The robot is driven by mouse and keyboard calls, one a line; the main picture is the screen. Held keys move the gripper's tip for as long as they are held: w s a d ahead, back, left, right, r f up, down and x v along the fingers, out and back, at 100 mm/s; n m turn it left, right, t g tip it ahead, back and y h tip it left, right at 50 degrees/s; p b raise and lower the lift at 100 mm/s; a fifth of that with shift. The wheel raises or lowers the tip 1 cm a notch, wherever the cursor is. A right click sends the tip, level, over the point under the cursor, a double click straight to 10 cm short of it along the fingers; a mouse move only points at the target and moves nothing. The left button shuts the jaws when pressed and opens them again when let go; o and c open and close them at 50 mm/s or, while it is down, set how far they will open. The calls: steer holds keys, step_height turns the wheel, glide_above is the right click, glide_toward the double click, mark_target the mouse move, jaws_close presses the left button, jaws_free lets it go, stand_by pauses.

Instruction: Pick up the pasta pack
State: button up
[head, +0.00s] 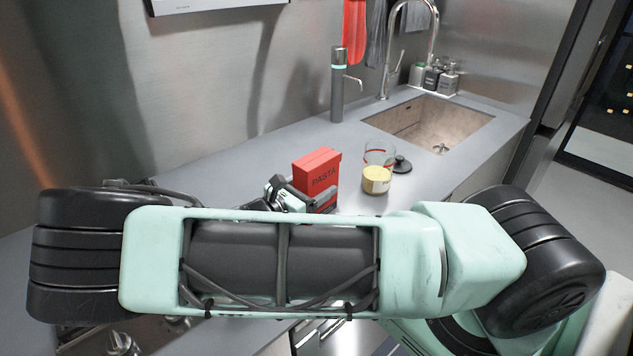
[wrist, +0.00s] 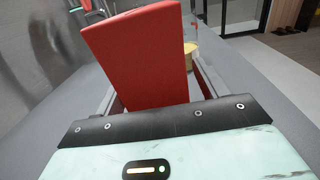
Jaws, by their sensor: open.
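The red pasta pack (head: 317,178) stands upright on the grey counter, left of the glass jar, with "PASTA" on its face. My gripper (head: 301,198) is at the pack, partly hidden behind my arm in the head view. In the wrist view the pack (wrist: 138,55) rises between my two open fingers, one on its left and one on its right. A gap shows beside the right finger; whether the left finger touches the pack I cannot tell. The pack's base is hidden.
A glass jar with yellow contents (head: 377,178) stands close right of the pack, with a dark round lid (head: 402,164) beside it. Behind are a grey dispenser (head: 338,95), the sink (head: 425,122) and several soap bottles (head: 433,77).

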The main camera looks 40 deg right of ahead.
mark_target(317, 158)
steer(key=shift+w+d, duration=0.1)
steer(key=shift+d, duration=0.55)
steer(key=c, duration=1.3)
step_height(317, 158, up, 10)
steer(key=shift+b, duration=0.65)
